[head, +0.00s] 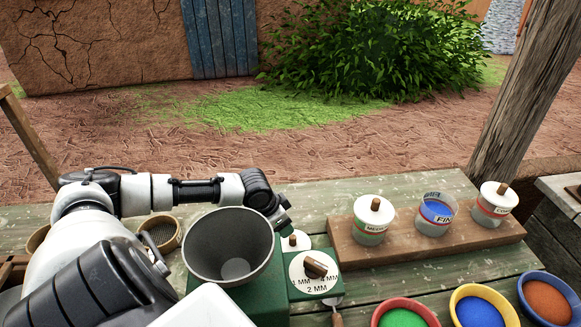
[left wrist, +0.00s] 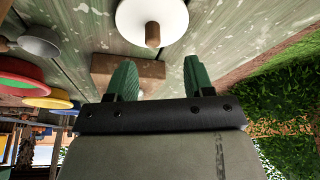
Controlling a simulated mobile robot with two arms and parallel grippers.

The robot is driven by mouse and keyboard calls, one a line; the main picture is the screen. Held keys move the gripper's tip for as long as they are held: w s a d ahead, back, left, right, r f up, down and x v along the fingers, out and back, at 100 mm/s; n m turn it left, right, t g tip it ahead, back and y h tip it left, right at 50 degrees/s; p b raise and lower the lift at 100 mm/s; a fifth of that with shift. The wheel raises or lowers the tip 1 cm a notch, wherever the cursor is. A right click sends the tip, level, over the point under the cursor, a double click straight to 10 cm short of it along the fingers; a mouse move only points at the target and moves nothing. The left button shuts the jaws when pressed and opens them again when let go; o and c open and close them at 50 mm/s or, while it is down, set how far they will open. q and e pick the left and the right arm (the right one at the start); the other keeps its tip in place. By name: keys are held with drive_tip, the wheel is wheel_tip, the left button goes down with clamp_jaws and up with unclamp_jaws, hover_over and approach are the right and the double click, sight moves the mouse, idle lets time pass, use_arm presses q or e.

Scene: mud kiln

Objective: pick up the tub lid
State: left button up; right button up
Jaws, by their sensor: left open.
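The tub lid (head: 295,240) is a white disc with a wooden knob. It lies on the green table between the grey hopper and the board of tubs, partly hidden by the green machine. It also shows at the top of the left wrist view (left wrist: 152,20), cut off by the frame edge. My left gripper (head: 287,226) is just behind the lid in the head view. In the left wrist view its two green fingers (left wrist: 161,76) stand apart with nothing between them, and the lid is beyond their tips. The open tub marked FINE (head: 435,215) holds blue material.
The grey hopper (head: 228,250) on the green machine (head: 255,300) stands close left of the lid. A wooden board (head: 400,252) bears lidded tubs (head: 373,219) (head: 494,204) beside the open one. Green (head: 403,316), blue (head: 480,309) and orange (head: 549,299) powder bowls stand at front right.

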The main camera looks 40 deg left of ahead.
sight(293, 236)
use_arm(q)
drive_tip(key=shift+x, duration=1)
drive_tip(key=shift+d+f, duration=0.2)
drive_tip(key=shift+d, duration=0.05)
drive_tip(key=x, duration=0.3)
drive_tip(key=p+x, duration=0.1)
drive_tip(key=shift+w+d+f, duration=0.15)
drive_tip(key=shift+w+d, duration=0.05)
drive_tip(key=shift+d, duration=0.2)
drive_tip(key=shift+w+f, duration=0.15)
drive_tip(key=shift+f, duration=0.25)
use_arm(e)
drive_tip(key=shift+s+a+r, duration=0.45)
drive_tip(key=shift+a+r, duration=0.05)
drive_tip(key=shift+r, duration=0.05)
use_arm(q)
clamp_jaws()
use_arm(e)
drive_tip(key=shift+s+d, duration=0.15)
drive_tip(key=shift+d, duration=0.15)
